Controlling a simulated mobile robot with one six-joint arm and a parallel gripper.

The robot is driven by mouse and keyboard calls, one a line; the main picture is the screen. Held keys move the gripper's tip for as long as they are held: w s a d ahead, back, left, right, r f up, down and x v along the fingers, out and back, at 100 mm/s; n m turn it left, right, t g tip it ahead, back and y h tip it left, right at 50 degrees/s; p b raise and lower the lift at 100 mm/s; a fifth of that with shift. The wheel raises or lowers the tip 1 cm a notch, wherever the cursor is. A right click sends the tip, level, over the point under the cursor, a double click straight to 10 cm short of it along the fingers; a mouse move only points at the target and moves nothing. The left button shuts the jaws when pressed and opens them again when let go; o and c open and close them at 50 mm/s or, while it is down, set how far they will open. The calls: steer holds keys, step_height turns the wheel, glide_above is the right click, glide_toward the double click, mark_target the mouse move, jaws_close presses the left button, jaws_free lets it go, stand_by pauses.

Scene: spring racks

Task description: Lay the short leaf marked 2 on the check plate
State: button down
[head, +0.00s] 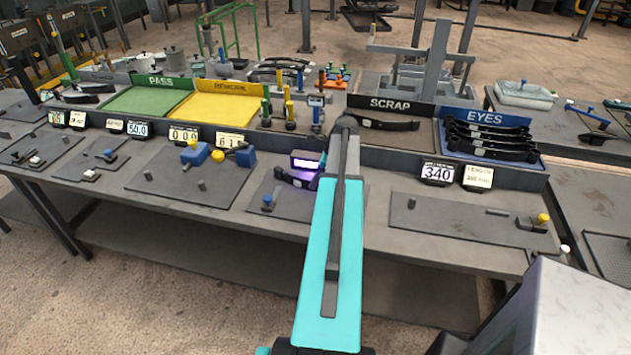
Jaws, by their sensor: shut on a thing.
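Dark curved leaves show at several places: a stack in the blue EYES tray (534,149), one leaf (385,123) in the SCRAP tray, and one leaf (85,98) at the far left. No mark 2 is readable on any of them. Flat grey plates lie along the front of the bench, including a wide plate (440,218) at right and a plate (180,185) left of centre. I cannot tell which is the check plate.
Green PASS tray (145,101) and yellow REWORK tray (207,108) stand at the back left. A 340 display (437,173) stands before the EYES tray.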

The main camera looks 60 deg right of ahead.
steer(key=shift+d, duration=0.1)
steer(key=c, duration=1.3)
jaws_free()
steer(key=shift+f, duration=0.15)
steer(key=shift+c, duration=0.2)
steer(key=shift+r+p, duration=2.7)
steer(key=shift+r, duration=1.35)
